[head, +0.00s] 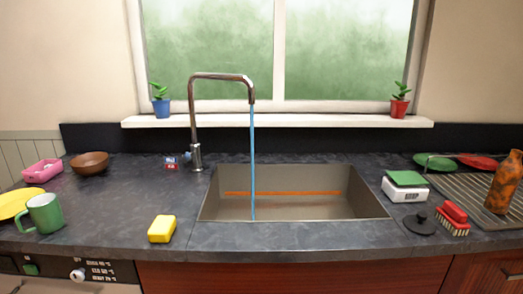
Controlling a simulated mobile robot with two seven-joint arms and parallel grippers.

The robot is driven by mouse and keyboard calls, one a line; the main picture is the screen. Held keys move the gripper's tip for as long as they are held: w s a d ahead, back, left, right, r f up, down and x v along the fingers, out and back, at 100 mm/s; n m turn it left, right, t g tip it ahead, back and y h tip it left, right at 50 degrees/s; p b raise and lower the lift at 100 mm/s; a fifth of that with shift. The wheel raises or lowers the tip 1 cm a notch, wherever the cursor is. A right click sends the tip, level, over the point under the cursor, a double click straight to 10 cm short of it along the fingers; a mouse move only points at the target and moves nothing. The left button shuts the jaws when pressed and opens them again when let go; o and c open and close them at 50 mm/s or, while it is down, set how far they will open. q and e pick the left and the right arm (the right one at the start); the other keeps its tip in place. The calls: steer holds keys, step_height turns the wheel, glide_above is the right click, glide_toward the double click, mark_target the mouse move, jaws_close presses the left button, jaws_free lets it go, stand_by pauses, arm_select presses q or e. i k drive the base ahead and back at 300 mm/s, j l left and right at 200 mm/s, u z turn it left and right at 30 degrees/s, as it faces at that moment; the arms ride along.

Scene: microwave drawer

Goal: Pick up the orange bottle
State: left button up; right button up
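An orange bottle (504,184) with darker patches stands upright at the far right of the counter, on the ribbed drainboard. Its right side is close to the picture's right edge. Neither of my grippers shows in the head view, so I cannot see whether either is open or shut.
A sink (290,205) with a running faucet (193,120) fills the middle. Left of the bottle are a red brush (453,218), a dark round lid (420,223) and a white scale (404,189). Red (478,161) and green (434,161) plates lie behind. A yellow sponge (161,229) lies left of the sink.

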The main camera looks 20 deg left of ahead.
mark_target(508, 175)
steer(key=i+l+u, duration=0.15)
steer(key=l, duration=0.5)
steer(key=l+u, duration=0.15)
steer(key=l, duration=0.45)
